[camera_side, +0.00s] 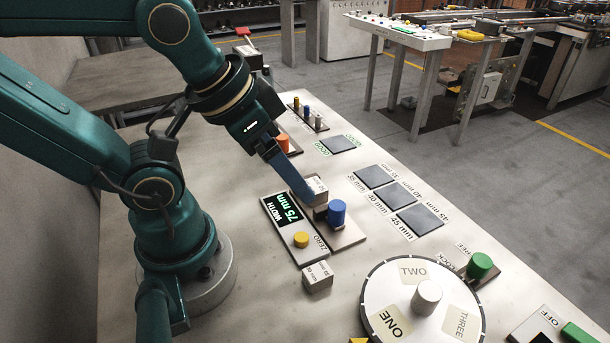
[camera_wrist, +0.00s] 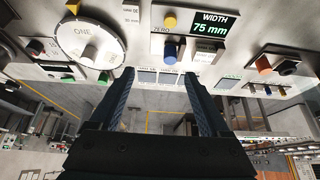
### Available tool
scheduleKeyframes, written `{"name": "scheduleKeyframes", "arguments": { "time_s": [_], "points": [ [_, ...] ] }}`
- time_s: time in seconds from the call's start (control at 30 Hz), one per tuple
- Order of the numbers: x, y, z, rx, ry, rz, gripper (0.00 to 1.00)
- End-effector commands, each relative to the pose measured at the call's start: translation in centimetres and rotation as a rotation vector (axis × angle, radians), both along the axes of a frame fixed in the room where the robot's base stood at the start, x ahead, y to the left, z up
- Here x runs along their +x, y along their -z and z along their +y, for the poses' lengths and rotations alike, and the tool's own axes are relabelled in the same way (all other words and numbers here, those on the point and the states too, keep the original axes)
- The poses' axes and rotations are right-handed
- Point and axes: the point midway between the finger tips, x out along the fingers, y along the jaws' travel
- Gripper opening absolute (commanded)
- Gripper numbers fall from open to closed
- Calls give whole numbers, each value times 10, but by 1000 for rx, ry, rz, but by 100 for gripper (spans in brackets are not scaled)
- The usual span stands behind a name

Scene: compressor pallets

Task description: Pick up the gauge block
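Two small silver blocks with printed labels show in the side view, and I cannot tell which is the gauge block. One block (camera_side: 318,278) lies on the table in front of the measuring fixture; it also shows at the top of the wrist view (camera_wrist: 131,13). The other block (camera_side: 317,186) stands on the fixture beside the blue cylinder (camera_side: 337,212), partly hidden by my gripper. My gripper (camera_wrist: 158,76) has its two fingers wide apart with nothing between them. In the side view its fingers overlap the fixture block; contact cannot be told.
The green display (camera_side: 282,209) reads WIDTH 75 mm, with a yellow button (camera_side: 301,239) beside it. Grey pads (camera_side: 374,177) labelled in millimetres lie to the right. A round dial (camera_side: 387,283) and a green knob (camera_side: 480,265) are nearer. Table between the pads and dial is clear.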

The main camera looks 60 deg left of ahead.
Motion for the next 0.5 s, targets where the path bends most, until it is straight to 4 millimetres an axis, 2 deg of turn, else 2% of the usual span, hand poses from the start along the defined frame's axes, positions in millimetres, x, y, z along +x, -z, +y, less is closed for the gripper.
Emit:
{"name": "scheduleKeyframes", "arguments": {
  "time_s": [0.37, 0.5],
  "points": [
    [-3, 2, 1, 20, 26, 18, 85],
    [-4, -7, 18, 155, 120, 68, 85]
  ]
}}
